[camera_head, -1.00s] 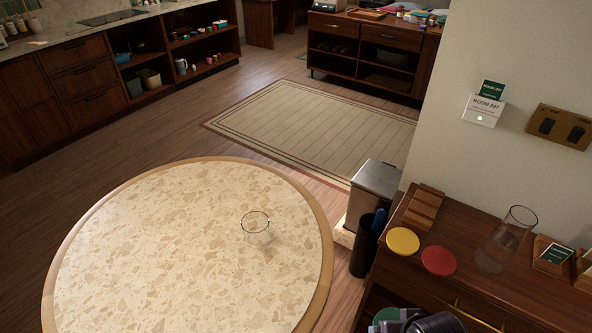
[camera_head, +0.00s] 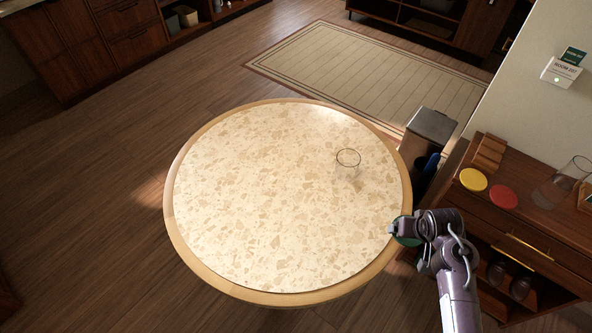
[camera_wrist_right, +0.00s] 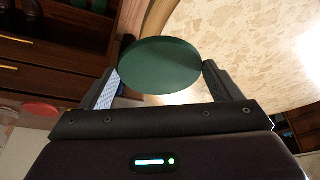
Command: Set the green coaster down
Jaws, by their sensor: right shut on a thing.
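The green coaster (camera_wrist_right: 160,66) is a round disc held between the fingers of my right gripper (camera_wrist_right: 160,84) in the right wrist view. In the head view my right gripper (camera_head: 398,230) is at the right rim of the round table (camera_head: 230,280), with the green coaster (camera_head: 406,238) partly hidden by it. I cannot tell whether the coaster touches the table. My left gripper is not in view.
A clear glass (camera_head: 348,160) stands on the right part of the table; the rest of its top is bare. A wooden cabinet (camera_head: 530,225) at the right holds a yellow coaster (camera_head: 473,180), a red coaster (camera_head: 503,197) and a glass jar (camera_head: 555,188). A bin (camera_head: 430,125) stands between.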

